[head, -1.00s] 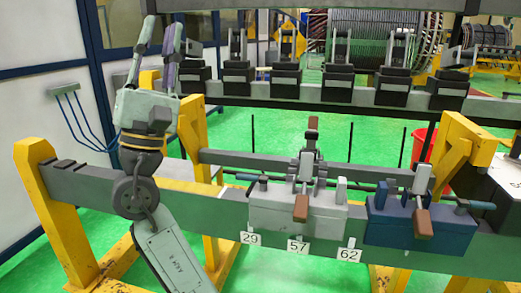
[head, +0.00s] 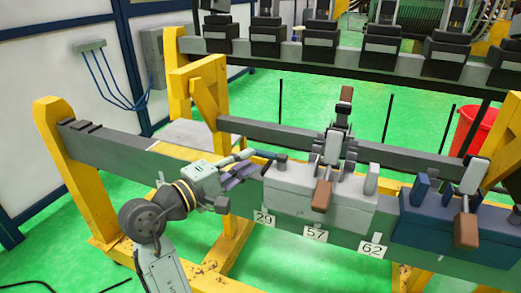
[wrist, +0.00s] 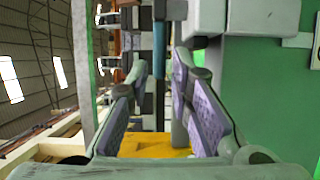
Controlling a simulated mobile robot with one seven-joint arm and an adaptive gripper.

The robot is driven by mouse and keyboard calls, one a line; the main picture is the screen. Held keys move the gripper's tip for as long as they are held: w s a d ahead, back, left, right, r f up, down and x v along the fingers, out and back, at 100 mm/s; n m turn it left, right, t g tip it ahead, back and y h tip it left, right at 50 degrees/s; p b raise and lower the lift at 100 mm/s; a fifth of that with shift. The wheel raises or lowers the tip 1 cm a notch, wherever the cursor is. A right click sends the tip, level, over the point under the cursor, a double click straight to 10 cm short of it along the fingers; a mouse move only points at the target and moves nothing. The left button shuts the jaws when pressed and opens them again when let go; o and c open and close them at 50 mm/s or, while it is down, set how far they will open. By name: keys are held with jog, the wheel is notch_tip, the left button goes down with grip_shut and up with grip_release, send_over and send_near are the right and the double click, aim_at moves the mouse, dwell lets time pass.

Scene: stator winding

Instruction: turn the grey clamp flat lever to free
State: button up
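The grey clamp (head: 300,192) sits on the grey beam, in the middle of the head view. A dark blue lever end (head: 262,154) sticks out at its upper left; I take this for the flat lever. A brown-tipped lever (head: 323,190) stands at the clamp's front. My gripper (head: 248,165) is at the clamp's left end, pointing right, fingers close to the blue lever end. In the wrist view my gripper (wrist: 165,85) is open with purple pads, and a blue bar (wrist: 160,48) shows in the gap between the fingers. Contact cannot be told.
A blue clamp (head: 440,225) with its own brown-tipped lever stands to the right on the same beam (head: 120,150). Labels 29, 57 and 62 hang below the grey clamp. A yellow post (head: 65,150) supports the beam at left. A red bucket (head: 473,130) stands behind.

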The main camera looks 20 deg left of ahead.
aim_at(257, 155)
jog(key=x, duration=0.5)
jog(key=shift+p, duration=0.3)
grip_shut()
dwell(0.4)
